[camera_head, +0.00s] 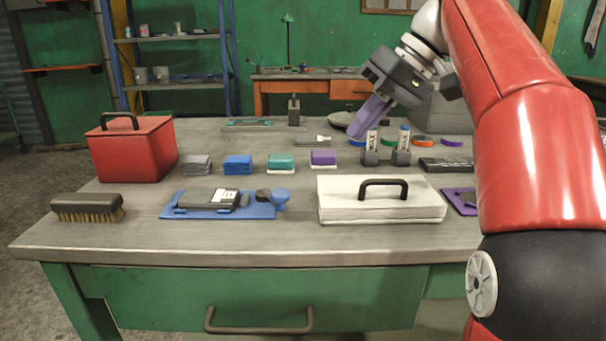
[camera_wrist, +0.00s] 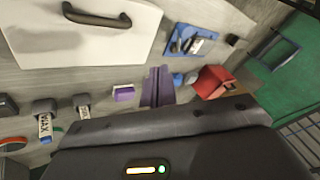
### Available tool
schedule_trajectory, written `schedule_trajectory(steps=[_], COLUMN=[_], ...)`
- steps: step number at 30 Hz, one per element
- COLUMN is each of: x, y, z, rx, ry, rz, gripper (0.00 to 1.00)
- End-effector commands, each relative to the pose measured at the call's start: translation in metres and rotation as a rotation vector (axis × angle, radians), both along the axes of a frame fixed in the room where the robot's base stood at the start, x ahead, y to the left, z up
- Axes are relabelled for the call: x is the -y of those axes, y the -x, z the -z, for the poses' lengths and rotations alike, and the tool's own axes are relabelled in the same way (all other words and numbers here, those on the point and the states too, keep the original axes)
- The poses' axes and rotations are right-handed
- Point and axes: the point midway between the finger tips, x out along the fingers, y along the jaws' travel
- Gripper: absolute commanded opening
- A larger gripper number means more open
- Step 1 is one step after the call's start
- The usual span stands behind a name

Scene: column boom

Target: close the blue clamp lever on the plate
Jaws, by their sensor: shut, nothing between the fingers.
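The blue plate (camera_head: 180,211) lies flat on the workbench at front centre-left; it also shows in the wrist view (camera_wrist: 181,31). A dark block with a white label (camera_head: 222,198) sits on it. At its right end are a dark rounded knob and a blue clamp lever part (camera_head: 280,199), which seems to stand up a little; its exact angle is too small to tell. My gripper (camera_head: 358,130) has purple fingers, shut and empty, above the back right of the bench, far from the plate. The fingers also show in the wrist view (camera_wrist: 158,72).
A white lidded case (camera_head: 380,211) with a dark handle lies right of the plate. A brush (camera_head: 87,208) and red box (camera_head: 132,152) are left. Coloured blocks, including a purple one (camera_head: 323,158), stand behind. Marker holders (camera_head: 401,155) stand below my gripper. A purple plate (camera_head: 456,205) is partly hidden.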

Motion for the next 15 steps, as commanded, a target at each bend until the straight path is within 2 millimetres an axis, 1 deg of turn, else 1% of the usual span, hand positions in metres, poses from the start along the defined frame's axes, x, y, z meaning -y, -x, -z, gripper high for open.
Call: schedule_trajectory(steps=[5, 8, 11, 15], x=[0.0, -0.002, -0.008, -0.022], y=[0.0, 0.0, -0.001, -0.004], z=[0.0, 0.004, 0.013, 0.035], rx=[0.0, -0.001, -0.001, -0.002], ry=[0.001, 0.0, 0.0, 0.0], rz=[0.001, 0.001, 0.001, -0.001], gripper=[0.0, 0.0, 0.0, 0.0])
